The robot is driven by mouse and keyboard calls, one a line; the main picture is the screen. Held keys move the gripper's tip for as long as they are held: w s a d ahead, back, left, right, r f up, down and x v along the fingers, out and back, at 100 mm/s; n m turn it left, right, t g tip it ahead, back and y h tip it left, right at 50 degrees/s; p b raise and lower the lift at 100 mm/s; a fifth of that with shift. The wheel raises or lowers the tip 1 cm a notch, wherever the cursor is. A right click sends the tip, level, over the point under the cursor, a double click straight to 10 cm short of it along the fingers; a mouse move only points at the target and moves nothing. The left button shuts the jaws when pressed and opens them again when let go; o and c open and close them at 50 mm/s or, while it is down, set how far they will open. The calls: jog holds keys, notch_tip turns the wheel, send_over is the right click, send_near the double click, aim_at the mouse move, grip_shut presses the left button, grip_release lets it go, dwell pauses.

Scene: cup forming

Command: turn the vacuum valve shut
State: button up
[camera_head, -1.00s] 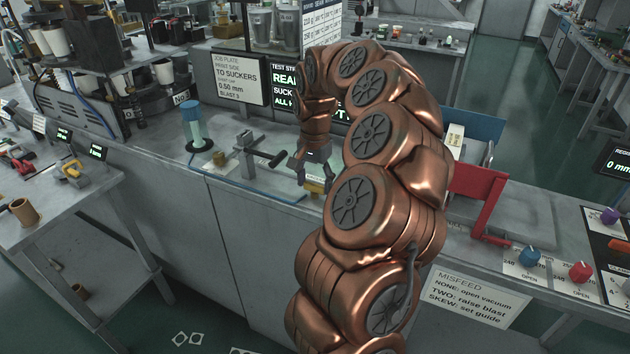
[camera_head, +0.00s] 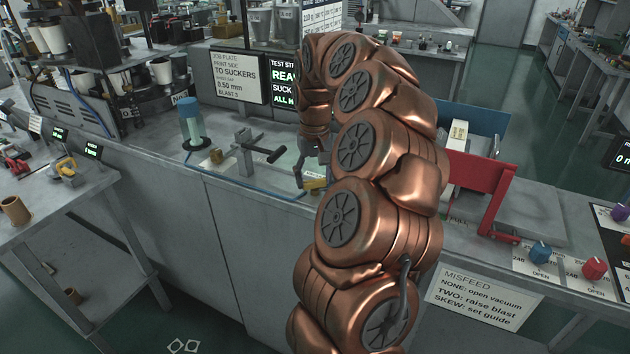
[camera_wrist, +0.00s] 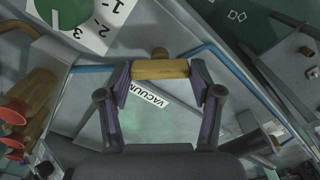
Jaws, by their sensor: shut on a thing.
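The vacuum valve's brass-yellow handle (camera_wrist: 160,69) lies crosswise between my two fingertips in the wrist view, touching both. A white label reading VACUUM (camera_wrist: 149,95) shows just below it, partly covered at its left end. In the head view the yellow valve handle (camera_head: 314,184) is small, at the edge of the bench top. My gripper (camera_head: 308,178) is down at it, shut on the handle, and partly hidden by my copper arm. The angle of the handle against any open or shut mark cannot be read.
A blue hose (camera_head: 250,184) runs along the bench edge to the valve. A post with a dark crossbar (camera_head: 245,153) stands left of my gripper, with a blue-capped cylinder (camera_head: 191,120) farther left. A red bracket (camera_head: 482,185) stands to the right.

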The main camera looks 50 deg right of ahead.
aim_at(314, 180)
jog(key=n, duration=0.4)
jog(key=shift+n, duration=2.9)
jog(key=o, duration=1.1)
jog(key=shift+o, duration=0.2)
notch_tip(314, 180, up, 12)
